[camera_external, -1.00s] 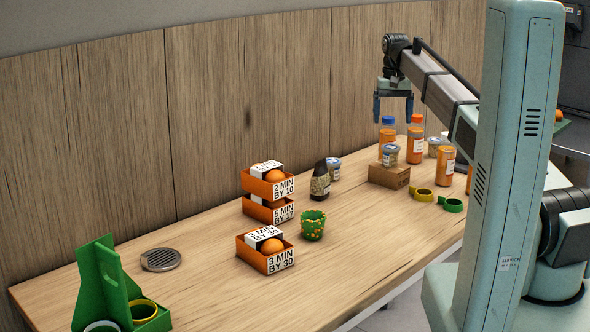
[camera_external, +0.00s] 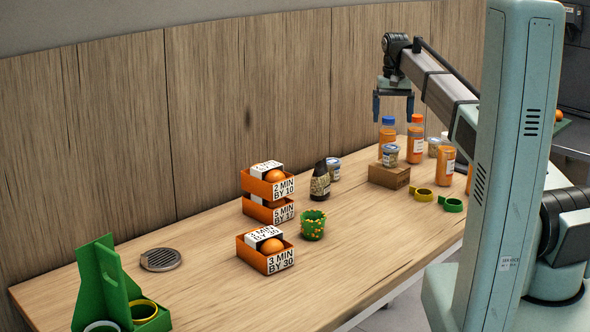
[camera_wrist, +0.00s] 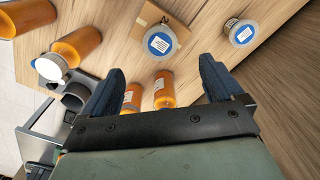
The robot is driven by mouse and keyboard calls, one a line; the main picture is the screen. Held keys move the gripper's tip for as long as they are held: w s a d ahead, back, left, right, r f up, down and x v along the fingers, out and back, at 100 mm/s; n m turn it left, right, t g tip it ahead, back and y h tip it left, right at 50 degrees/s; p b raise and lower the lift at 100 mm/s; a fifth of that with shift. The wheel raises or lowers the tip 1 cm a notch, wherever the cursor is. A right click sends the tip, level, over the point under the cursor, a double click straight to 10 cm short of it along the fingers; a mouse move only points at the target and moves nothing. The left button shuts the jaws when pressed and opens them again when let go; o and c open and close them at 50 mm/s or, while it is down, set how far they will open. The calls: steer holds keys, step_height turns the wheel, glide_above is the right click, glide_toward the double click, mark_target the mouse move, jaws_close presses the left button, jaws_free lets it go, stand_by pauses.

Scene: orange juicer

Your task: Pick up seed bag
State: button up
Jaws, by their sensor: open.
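A dark brown pouch-like thing with a pale label (camera_external: 320,182) stands upright on the table, beside the right end of the stacked orange trays. It is the likeliest seed bag, though its label is too small to read. I cannot make it out in the wrist view. My gripper (camera_external: 393,106) is above the far right part of the table, over the bottles and well to the right of the pouch. It points down, open and empty. In the wrist view its two dark fingers (camera_wrist: 160,82) are spread wide with nothing held between them.
A small tub (camera_external: 333,167) stands close behind the pouch. A green cup (camera_external: 312,225) and orange trays (camera_external: 265,258) are nearby. A cardboard box (camera_external: 388,176) bears another tub (camera_external: 390,154). Orange bottles (camera_external: 415,143) crowd the right. The front middle of the table is clear.

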step_height(320, 180, up, 5)
steer(key=m+t+y, duration=0.5)
steer(key=m+y, duration=0.8)
steer(key=m, duration=0.2)
glide_above(315, 180)
steer(key=w+d, duration=0.1)
steer(key=d, duration=0.4)
step_height(315, 180, down, 2)
steer(key=s+d+r+m+t+y, duration=0.15)
steer(key=m+t, duration=0.35)
steer(key=m, duration=0.5)
steer(key=shift+y, duration=0.25)
step_height(315, 180, down, 22)
steer(key=shift+a+r, duration=0.1)
steer(key=shift+r, duration=0.15)
steer(key=shift+x, duration=3.75)
